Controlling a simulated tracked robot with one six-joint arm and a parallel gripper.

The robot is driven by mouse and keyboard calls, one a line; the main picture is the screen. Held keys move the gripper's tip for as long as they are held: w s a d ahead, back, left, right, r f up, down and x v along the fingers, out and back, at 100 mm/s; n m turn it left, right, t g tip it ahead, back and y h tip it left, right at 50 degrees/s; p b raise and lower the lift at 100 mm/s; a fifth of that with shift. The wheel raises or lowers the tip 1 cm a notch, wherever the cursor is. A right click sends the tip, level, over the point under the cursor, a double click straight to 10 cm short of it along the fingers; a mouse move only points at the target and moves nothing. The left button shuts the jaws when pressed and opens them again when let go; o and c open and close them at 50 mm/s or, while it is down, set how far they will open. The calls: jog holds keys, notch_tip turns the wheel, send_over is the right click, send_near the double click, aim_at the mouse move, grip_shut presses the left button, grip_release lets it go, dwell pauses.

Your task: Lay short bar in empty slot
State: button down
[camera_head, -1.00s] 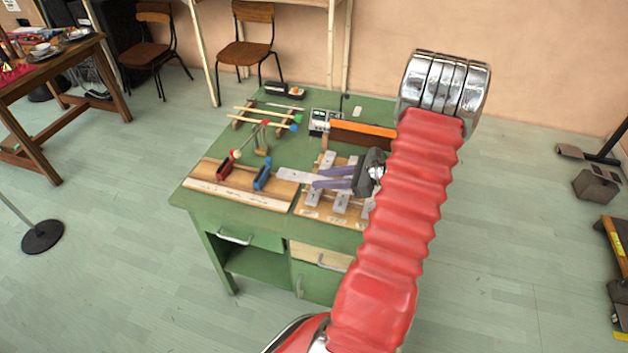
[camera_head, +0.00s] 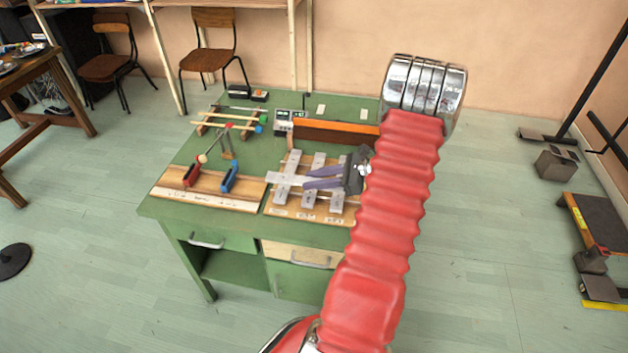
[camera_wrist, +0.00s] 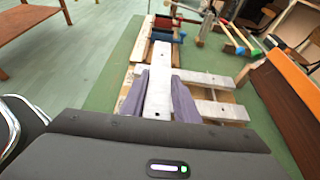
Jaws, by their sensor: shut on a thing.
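My gripper (camera_head: 306,178) has two purple fingers shut on a short pale grey metal bar (camera_head: 280,178). In the wrist view my gripper (camera_wrist: 160,78) holds the bar (camera_wrist: 158,95) between the fingers, pointing away from me. The bar lies across the view over the left part of the bar rack, a wooden frame (camera_head: 310,217) with several pale bars (camera_head: 317,172) on it. The bars on the rack (camera_wrist: 205,78) run crosswise to the held one. I cannot tell the held bar's height above the rack. The empty slot is not clearly visible; my gripper and arm hide part of the rack.
The rack stands on a green bench (camera_head: 165,165). Left of it is a wooden board (camera_head: 205,192) with a red block (camera_head: 191,175) and a blue block (camera_head: 229,177). An orange-brown upright panel (camera_head: 335,131) stands behind the rack. Mallets and sticks (camera_head: 225,122) lie at the back left.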

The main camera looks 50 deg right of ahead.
jog(key=shift+n+g+y, duration=0.4)
jog(key=shift+n+y, duration=0.2)
jog(key=w+a, duration=0.6)
jog(key=shift+a, duration=0.4)
jog(key=shift+n+g+y, duration=0.4)
jog(key=shift+n+y, duration=0.3)
jog(key=w+a, duration=0.2)
jog(key=a, duration=0.1)
jog(key=w+a, duration=0.2)
jog(key=a, duration=0.2)
jog(key=w+a, duration=0.2)
jog(key=a, duration=0.1)
jog(key=shift+a+f, duration=0.15)
jog(key=shift+f, duration=0.05)
jog(key=w+a+f+n+g+y, duration=0.1)
jog(key=w+a, duration=0.3)
jog(key=a, duration=1.8)
jog(key=shift+a+n+g+y, duration=0.15)
jog(key=shift+n+g+y, duration=0.35)
jog(key=shift+n+g, duration=0.25)
jog(key=shift+f, duration=0.1)
